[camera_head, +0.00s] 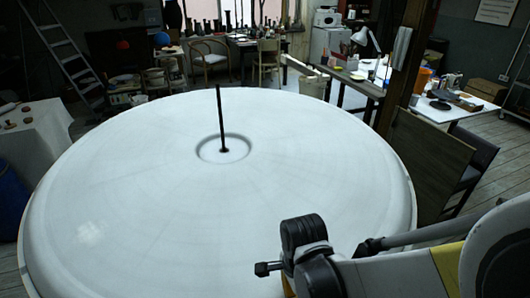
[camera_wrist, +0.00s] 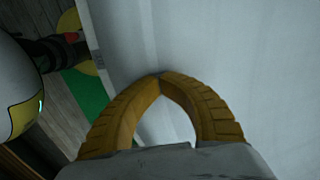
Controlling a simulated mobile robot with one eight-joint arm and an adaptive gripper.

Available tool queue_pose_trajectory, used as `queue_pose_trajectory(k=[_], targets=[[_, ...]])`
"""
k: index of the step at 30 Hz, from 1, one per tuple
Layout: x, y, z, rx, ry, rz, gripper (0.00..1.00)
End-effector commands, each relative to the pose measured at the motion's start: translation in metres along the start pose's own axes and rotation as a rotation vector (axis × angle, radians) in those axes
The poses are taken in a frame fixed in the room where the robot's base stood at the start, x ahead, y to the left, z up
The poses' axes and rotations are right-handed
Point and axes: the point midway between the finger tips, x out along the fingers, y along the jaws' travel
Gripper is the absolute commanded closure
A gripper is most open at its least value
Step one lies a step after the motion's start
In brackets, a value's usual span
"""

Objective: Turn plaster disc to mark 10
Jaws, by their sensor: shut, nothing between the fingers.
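The plaster disc (camera_head: 130,180) is a very large, round, pale slab with a smooth, rounded edge, filling the middle of the head view. A thin dark rod (camera_head: 220,115) stands upright at its centre, in a ring-shaped groove. I can make out no numbered mark on it. In the wrist view, my gripper (camera_wrist: 159,78) has its two ribbed, yellow-brown fingers shut, tips together, with nothing between them. The pale plaster surface (camera_wrist: 250,60) lies behind the fingers; I cannot tell whether they touch it. The fingers are not discernible in the head view.
A wooden post (camera_head: 405,65) and a brown panel (camera_head: 430,155) stand close to the disc's right side. A ladder (camera_head: 65,50), chairs and worktables stand behind. A white-covered table (camera_head: 35,140) and blue barrel (camera_head: 12,205) are at left. The disc's top is clear around the rod.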

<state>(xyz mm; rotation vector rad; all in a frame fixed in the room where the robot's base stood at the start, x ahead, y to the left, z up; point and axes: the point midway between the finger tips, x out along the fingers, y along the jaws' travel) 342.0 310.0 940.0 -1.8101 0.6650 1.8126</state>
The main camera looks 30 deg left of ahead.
Motion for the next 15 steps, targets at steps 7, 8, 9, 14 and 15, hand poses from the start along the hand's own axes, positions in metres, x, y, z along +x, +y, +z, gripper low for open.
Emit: queue_pose_trajectory(k=[7, 8, 9, 14, 15], targets=[[0.001, 0.001, -0.002, 0.002, 0.005, 0.001, 1.0], [0.001, 0.001, -0.002, 0.002, 0.006, 0.001, 1.0], [0.001, 0.001, -0.002, 0.002, 0.006, 0.001, 1.0], [0.002, 0.0, 0.006, -0.001, 0.004, 0.001, 1.0], [0.002, 0.0, 0.009, -0.001, 0.003, 0.001, 1.0]])
